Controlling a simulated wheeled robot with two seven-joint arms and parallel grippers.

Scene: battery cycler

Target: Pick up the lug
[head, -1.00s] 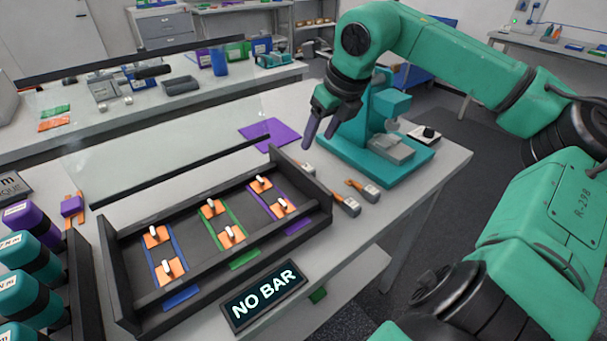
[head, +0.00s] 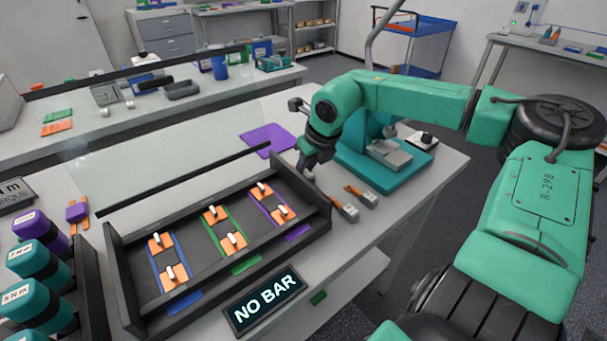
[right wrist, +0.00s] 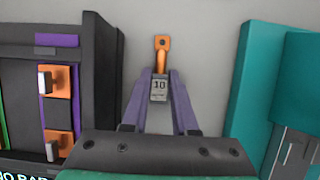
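A lug with an orange tongue and a grey block marked 10 (right wrist: 159,88) lies between my right gripper's purple fingers in the right wrist view. Its orange end (right wrist: 161,48) points away past the fingertips. The fingers flank the block closely; whether they press on it I cannot tell. In the head view my right gripper (head: 308,173) is low, just behind the tray's right wall, and hides this lug. Two more lugs, one nearer the tray (head: 347,210) and one nearer the press (head: 366,197), lie on the table to its right. My left gripper is not in view.
The black tray (head: 215,285) with orange plates and white pegs stands left of the gripper; its wall (right wrist: 103,80) is close. A teal press (head: 372,170) stands to the right, also in the wrist view (right wrist: 262,80). A NO BAR sign (head: 265,298) is in front.

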